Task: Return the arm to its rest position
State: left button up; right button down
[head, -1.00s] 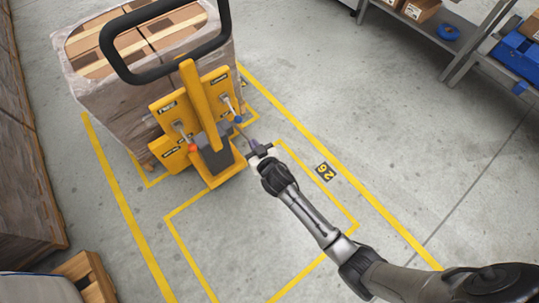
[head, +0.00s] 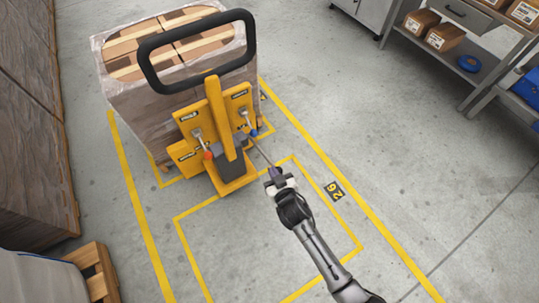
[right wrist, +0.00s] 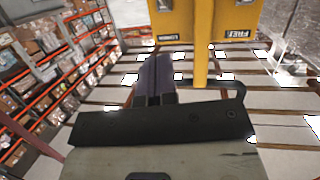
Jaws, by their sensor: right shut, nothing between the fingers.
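My right gripper (head: 274,171) is shut and empty, in front of the yellow pallet truck and to the right of its base. Its closed fingers (right wrist: 156,78) show in the right wrist view, with the yellow truck body (right wrist: 203,30) beyond them. The truck (head: 217,120) has a black loop handle (head: 150,67), a red-knobbed lever (head: 208,155) and a blue-knobbed lever (head: 253,132). A thin dark line runs between the gripper and the blue knob; I cannot tell what it is. My left gripper is not in view.
A wrapped pallet load (head: 130,105) stands behind the truck. Yellow floor lines (head: 135,200) and a "26" floor mark (head: 334,191) surround it. A shelf (head: 490,50) with boxes is at upper right, a wooden pallet (head: 95,270) at lower left. The floor on the right is clear.

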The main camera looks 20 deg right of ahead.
notch_tip(320, 180, down, 3)
jog(key=s+d+g+h, duration=0.2)
jog(key=d+g, duration=0.1)
jog(key=g, duration=0.1)
jog(key=s+d+r+n+g+y, duration=0.1)
jog(key=s+r+g, duration=0.3)
jog(key=s, duration=0.5)
jog(key=s+d+r+g+y, duration=0.1)
jog(key=s+r, duration=0.6)
jog(key=s, duration=0.2)
jog(key=s+d+f+g+p, duration=0.1)
jog(key=s+f+g, duration=0.1)
jog(key=s, duration=0.4)
jog(key=s+d+f+g, duration=0.1)
jog(key=s+f, duration=0.2)
jog(key=s, duration=0.3)
notch_tip(320, 180, up, 39)
jog(key=p, duration=3.8)
jog(key=shift+w+a+f, duration=0.2)
jog(key=shift+w, duration=0.15)
